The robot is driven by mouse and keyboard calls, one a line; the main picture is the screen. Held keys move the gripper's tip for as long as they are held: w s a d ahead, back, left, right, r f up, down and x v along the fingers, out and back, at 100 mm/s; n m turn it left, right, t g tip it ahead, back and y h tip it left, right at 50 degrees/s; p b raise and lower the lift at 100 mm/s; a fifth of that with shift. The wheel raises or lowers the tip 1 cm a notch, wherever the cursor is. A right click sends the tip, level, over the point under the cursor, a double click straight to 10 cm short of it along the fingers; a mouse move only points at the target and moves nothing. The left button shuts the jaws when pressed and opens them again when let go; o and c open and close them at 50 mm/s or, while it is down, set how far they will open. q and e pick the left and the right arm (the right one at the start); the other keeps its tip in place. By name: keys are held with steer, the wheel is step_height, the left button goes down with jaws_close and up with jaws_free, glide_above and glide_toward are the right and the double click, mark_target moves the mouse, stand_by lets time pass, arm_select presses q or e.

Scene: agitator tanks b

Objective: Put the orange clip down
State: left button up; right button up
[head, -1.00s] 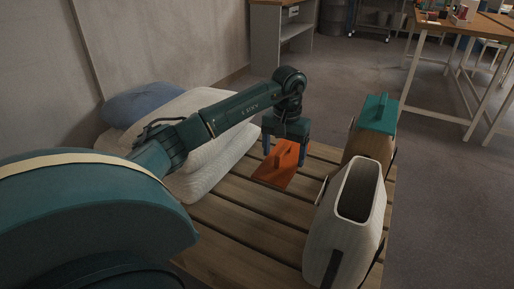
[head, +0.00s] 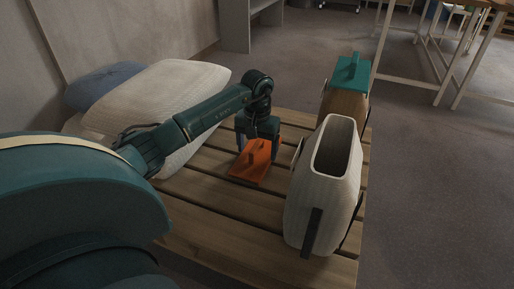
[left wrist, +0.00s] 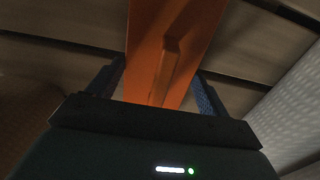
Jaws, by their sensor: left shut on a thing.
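The orange clip (head: 258,166) is a flat orange piece with a raised rib, in the middle of the head view over the wooden slats. My left gripper (head: 257,143) points down and is shut on it. In the left wrist view the clip (left wrist: 172,35) runs between the two dark blue fingers, its rib in the middle. Whether its underside touches the slats, I cannot tell. My right gripper is not in view.
The slatted wooden platform (head: 215,215) has bare room in front of and left of the clip. A pale open-topped container (head: 325,190) stands right of it, with a teal-lidded wooden container (head: 347,85) behind. Pale sacks (head: 160,95) lie at left.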

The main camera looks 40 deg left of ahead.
mark_target(257, 143)
arm_select(q)
steer(key=shift+f, duration=0.2)
steer(key=o, duration=0.9)
steer(key=shift+o, duration=0.2)
steer(key=shift+r, duration=0.1)
steer(key=shift+r, duration=0.25)
step_height(257, 143, up, 12)
steer(key=p, duration=0.3)
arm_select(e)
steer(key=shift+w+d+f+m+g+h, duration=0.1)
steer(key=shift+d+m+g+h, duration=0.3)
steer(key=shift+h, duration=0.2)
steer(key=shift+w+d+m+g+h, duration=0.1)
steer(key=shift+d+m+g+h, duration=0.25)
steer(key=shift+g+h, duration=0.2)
arm_select(q)
steer(key=shift+p, duration=0.3)
